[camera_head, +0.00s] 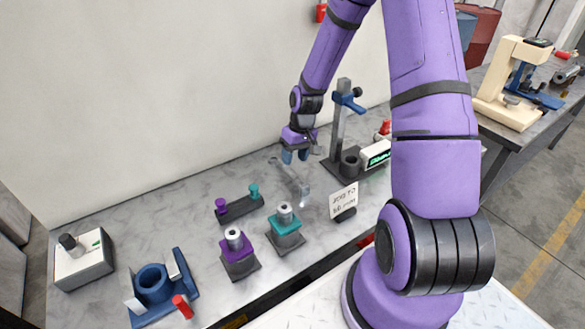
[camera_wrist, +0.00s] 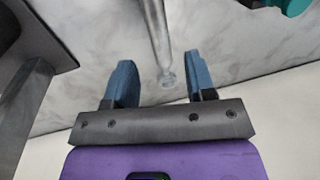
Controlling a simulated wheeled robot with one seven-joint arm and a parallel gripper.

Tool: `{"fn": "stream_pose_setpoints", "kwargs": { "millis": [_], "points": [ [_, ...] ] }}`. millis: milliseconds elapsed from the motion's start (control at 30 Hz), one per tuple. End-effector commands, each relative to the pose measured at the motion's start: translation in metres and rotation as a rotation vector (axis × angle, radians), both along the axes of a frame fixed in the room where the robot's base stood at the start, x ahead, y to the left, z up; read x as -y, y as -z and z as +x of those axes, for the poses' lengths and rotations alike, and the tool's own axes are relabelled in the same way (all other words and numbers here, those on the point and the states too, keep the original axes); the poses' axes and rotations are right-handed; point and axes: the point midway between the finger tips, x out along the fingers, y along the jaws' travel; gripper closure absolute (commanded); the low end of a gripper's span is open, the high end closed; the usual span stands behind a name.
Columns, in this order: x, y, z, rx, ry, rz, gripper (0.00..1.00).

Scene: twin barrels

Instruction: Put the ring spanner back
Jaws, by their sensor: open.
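The ring spanner (camera_head: 288,180) is a slim silver metal tool on the marble-topped bench, just in front of my gripper in the head view. My gripper (camera_head: 295,157) has blue fingers and is low over the bench. The fingers are apart in the wrist view, with bare space on both sides of the spanner end. I cannot tell the height between fingers and spanner.
A dark stand with a blue clamp (camera_head: 342,110) is close right of my gripper. A small sign (camera_head: 343,200), a teal block (camera_head: 286,228), a purple block (camera_head: 239,256) and a two-knob holder (camera_head: 238,210) stand nearer. A blue fixture (camera_head: 157,285) is front left.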

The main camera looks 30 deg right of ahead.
Motion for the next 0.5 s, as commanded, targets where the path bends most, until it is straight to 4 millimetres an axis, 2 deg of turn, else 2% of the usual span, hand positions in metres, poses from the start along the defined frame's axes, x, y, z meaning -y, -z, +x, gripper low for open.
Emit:
{"fn": "stream_pose_setpoints", "kwargs": {
  "millis": [33, 200, 500],
  "points": [
    [0.003, -0.011, 0.001, 0.005, 0.003, -0.002, 0.5],
    [0.007, -0.036, 0.001, 0.003, 0.0, -0.002, 0.5],
    [0.009, -0.06, -0.001, 0.003, -0.002, -0.01, 0.5]
  ]
}}
